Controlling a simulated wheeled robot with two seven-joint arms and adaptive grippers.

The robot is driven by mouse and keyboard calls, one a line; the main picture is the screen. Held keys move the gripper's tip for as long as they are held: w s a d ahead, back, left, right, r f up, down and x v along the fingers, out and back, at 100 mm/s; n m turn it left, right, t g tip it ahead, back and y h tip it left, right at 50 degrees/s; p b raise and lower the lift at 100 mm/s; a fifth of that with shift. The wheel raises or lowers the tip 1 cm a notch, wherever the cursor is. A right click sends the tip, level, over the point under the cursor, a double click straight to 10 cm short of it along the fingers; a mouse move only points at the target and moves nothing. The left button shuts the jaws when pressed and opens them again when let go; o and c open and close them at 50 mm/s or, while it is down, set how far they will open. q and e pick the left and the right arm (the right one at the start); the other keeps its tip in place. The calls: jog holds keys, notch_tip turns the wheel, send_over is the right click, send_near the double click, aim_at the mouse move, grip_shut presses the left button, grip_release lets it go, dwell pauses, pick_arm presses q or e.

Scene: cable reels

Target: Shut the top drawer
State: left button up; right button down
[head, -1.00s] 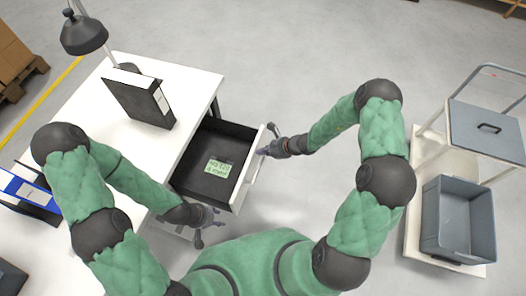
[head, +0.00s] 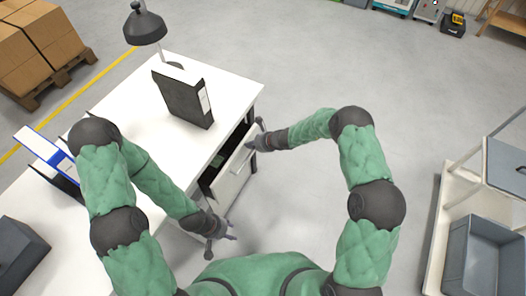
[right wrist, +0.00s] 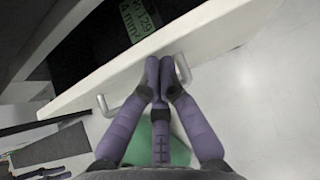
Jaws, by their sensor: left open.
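The top drawer (head: 236,165) of the white desk is partly open, with a narrow strip of its dark inside showing. Its white front also shows in the right wrist view (right wrist: 225,35), with a green label (right wrist: 138,18) inside the drawer. My right gripper (head: 256,143) is at the drawer front. In the right wrist view its fingers (right wrist: 160,72) come together at the middle of the metal handle (right wrist: 183,68) and hide the handle's middle part. My left gripper (head: 222,232) is open and empty, in front of the desk below the drawer.
On the desk (head: 110,85) stand a dark binder (head: 183,97), a lamp (head: 145,27) and a blue-edged binder (head: 45,147). A cart with a grey bin (head: 485,255) stands at the right. The floor between is clear.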

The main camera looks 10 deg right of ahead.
aim_at(242, 142)
jog(key=shift+w+a, duration=0.5)
jog(key=shift+a, duration=0.2)
jog(key=shift+w+a, duration=0.5)
jog(key=shift+a, duration=0.15)
